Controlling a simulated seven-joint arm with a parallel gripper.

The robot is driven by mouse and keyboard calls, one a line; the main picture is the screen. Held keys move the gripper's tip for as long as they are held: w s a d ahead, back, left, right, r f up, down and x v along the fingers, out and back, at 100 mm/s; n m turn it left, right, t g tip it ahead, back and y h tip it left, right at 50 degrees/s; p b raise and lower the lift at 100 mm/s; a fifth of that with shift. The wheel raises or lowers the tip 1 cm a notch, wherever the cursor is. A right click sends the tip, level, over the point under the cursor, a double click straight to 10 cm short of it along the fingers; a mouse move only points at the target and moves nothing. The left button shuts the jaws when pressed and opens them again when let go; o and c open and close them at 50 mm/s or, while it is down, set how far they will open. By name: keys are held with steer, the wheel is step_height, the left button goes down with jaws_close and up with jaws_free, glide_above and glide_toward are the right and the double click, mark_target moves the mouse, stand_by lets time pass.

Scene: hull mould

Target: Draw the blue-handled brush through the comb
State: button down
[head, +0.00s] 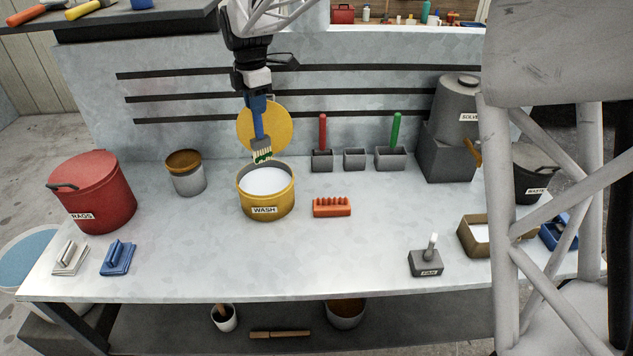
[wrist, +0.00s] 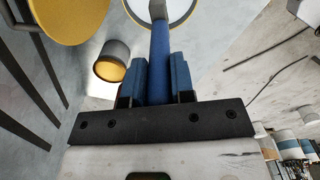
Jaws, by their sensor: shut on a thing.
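My gripper (head: 254,88) is shut on the handle of the blue-handled brush (head: 258,118). The brush hangs nearly upright with its bristles down. The pale bristles carry green near the tip and are just above the back rim of the yellow WASH pot (head: 265,208), seemingly clear of the liquid. In the wrist view, my gripper (wrist: 157,85) has its two blue fingers on either side of the brush handle (wrist: 160,45); the bristles are out of clear view there. The orange comb (head: 332,208) lies on the bench right of the pot, teeth up, apart from the brush.
A round yellow lid (head: 278,124) stands behind the pot. A grey can with an ochre top (head: 187,175) and a red RAGS bin (head: 90,195) are to the left. Grey holders with a red brush (head: 322,140) and a green brush (head: 394,140) stand behind the comb. Bench front centre is clear.

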steer(key=s+d+f+m, duration=0.1)
steer(key=d+m, duration=0.1)
steer(key=d, duration=0.7)
steer(key=s+d+f+m, duration=0.2)
steer(key=d, duration=0.8)
steer(key=shift+s+f, duration=0.15)
steer(key=shift+f, duration=0.3)
steer(key=shift+f, duration=3.3)
